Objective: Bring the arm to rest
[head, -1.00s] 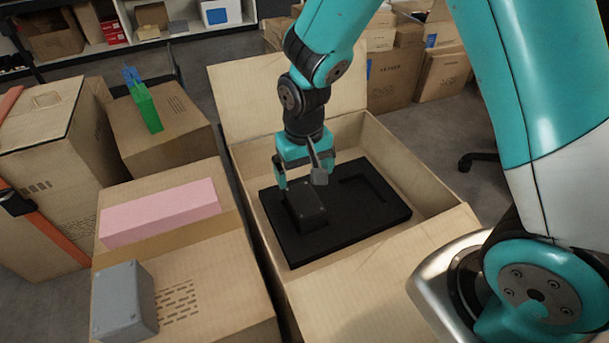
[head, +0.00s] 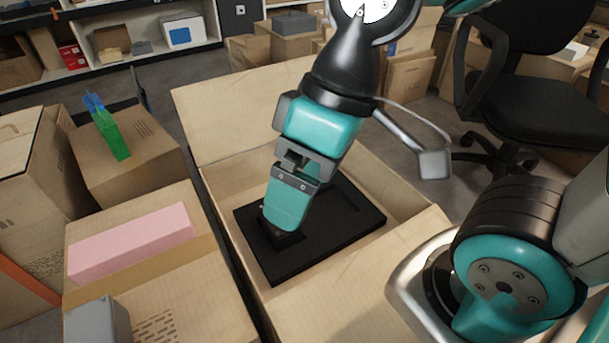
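My gripper (head: 287,208) hangs over the open carton (head: 222,222), tilted down to the left. I see it side-on: one teal finger hides the other, so I cannot tell whether it is open or shut. A black foam insert (head: 345,238) lies in the carton. A small black box (head: 285,240) sits in the insert's left part, mostly hidden behind the finger. In this view the finger overlaps the box; I cannot tell whether they touch.
A closed carton at left bears a pink block (head: 132,243) and a grey box (head: 97,325). Behind it, a green block (head: 112,136) and a blue piece (head: 94,104) stand on another carton. An office chair (head: 530,90) stands at right. Shelves (head: 140,42) line the back.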

